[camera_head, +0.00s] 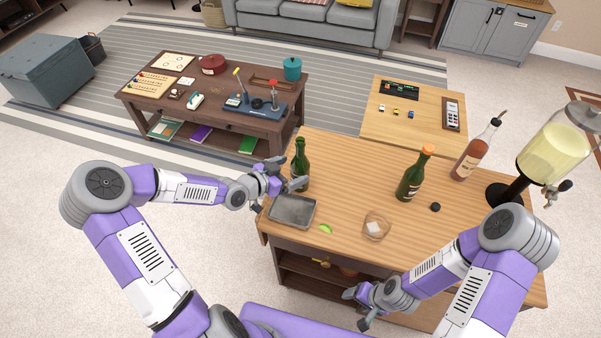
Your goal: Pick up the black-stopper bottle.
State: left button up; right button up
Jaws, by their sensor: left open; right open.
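A dark green bottle (301,168) stands upright near the left end of the wooden bar top. Its narrow top looks dark green to black; a stopper is too small to make out clearly. My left gripper (291,176) is open at this bottle's left side, fingers pointing toward it; whether they touch it I cannot tell. A second green bottle (412,182) has an orange top and a pale label. An amber bottle (470,160) with a dark spout-like top stands further right. My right gripper (356,308) is open and empty in front of the bar's near edge.
On the bar top (345,170) are a grey metal tray (292,212) just below my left gripper, a green wedge (325,229), a glass (376,226), a small black disc (435,207) and a drink dispenser (553,150). The middle is clear.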

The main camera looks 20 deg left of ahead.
aim_at(304, 167)
pick_arm(q)
jog(key=x, duration=0.3)
jog(key=b+x, duration=0.1)
jog(key=x, duration=0.2)
jog(key=shift+s+d+f, duration=0.1)
jog(key=shift+s+d, duration=0.1)
jog(key=shift+d, duration=0.05)
jog(key=shift+c, duration=0.4)
jog(key=c, duration=1.5)
